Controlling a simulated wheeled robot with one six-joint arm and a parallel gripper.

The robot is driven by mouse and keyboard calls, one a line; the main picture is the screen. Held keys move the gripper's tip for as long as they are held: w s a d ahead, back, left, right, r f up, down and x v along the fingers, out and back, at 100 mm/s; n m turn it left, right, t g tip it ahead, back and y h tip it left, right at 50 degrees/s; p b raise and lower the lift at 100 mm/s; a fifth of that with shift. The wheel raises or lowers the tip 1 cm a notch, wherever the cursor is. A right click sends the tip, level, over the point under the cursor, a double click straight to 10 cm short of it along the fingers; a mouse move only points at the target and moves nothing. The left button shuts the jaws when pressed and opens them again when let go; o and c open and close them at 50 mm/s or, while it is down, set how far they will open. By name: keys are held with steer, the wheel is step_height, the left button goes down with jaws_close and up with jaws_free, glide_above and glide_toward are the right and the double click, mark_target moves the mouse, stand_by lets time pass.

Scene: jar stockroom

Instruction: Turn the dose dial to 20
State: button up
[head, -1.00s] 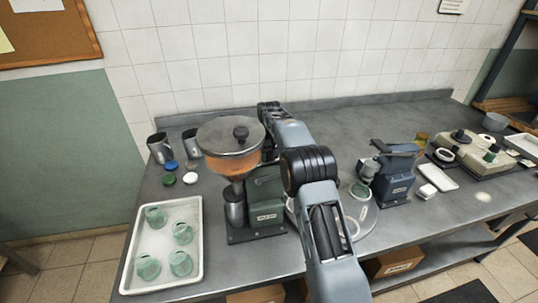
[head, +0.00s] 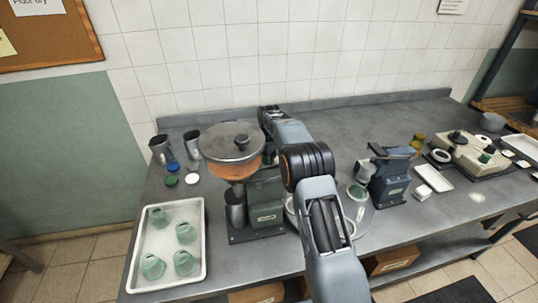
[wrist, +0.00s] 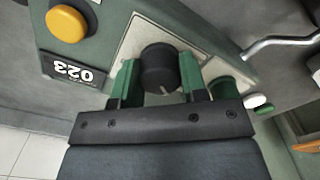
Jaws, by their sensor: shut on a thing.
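The dose dial is a black round knob (wrist: 158,68) with a pale pointer line on its near side, on a light plate of the green machine in the wrist view. My gripper (wrist: 158,80) has its green-padded fingers on both sides of the knob and is shut on it. The dial's scale is hidden or too small to read. In the head view the green doser (head: 266,195) carries a hopper (head: 232,150) with orange contents. My arm hides the dial and gripper there.
A yellow button (wrist: 67,24) and a black number plate (wrist: 72,69) are left of the dial. A crank-like metal rod (wrist: 280,42) is at right. A white tray (head: 200,245) with several green jars lies left of the doser; a blue machine (head: 390,178) stands right.

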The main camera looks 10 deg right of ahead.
steer(key=shift+r+n, duration=0.1)
steer(key=shift+n, duration=0.4)
steer(key=shift+w, duration=0.1)
steer(key=o, duration=0.9)
steer(key=shift+a, duration=0.1)
step_height(320, 180, up, 14)
steer(key=shift+f+p, duration=0.15)
steer(key=shift+p, duration=0.4)
